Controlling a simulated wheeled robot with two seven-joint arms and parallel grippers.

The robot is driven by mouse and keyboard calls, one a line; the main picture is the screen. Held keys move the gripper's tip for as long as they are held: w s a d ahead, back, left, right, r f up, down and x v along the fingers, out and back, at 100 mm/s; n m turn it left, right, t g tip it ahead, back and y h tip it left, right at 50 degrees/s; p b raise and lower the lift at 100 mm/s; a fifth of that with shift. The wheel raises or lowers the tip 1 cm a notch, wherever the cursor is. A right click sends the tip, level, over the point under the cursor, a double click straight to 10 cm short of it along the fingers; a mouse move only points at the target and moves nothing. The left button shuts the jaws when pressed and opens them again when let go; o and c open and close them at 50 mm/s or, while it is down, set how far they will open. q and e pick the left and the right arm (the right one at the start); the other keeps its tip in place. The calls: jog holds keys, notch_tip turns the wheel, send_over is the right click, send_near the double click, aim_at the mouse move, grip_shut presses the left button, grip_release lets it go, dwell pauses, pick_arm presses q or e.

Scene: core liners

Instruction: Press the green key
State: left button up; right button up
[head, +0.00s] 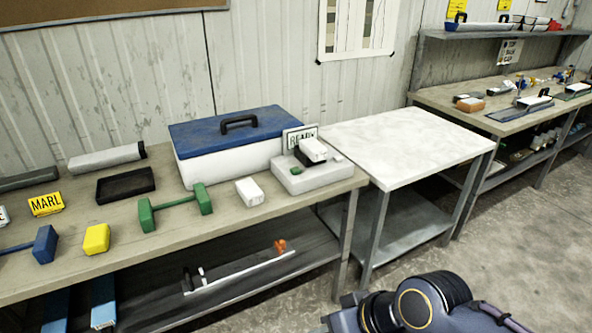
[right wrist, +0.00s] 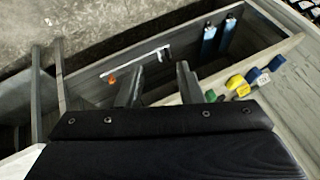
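A light grey device (head: 312,178) sits at the right end of the long workbench, with a sign reading READY (head: 299,138) at its back. A small dark green key (head: 296,170) shows on its top at the left, beside a raised white block (head: 314,150). A small white piece lies at its right. My right arm enters at the lower right of the head view, well apart from the device. In the right wrist view my right gripper (right wrist: 158,82) has its two fingers apart with nothing between them. My left gripper is not in view.
A blue-lidded white box (head: 228,150) stands left of the device. A white block (head: 250,191), a green dumbbell-shaped object (head: 176,209), a yellow block (head: 97,239) and a black tray (head: 125,185) lie on the bench. A bare white-topped table (head: 405,145) stands to the right.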

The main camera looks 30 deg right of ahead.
grip_shut()
dwell(1.5)
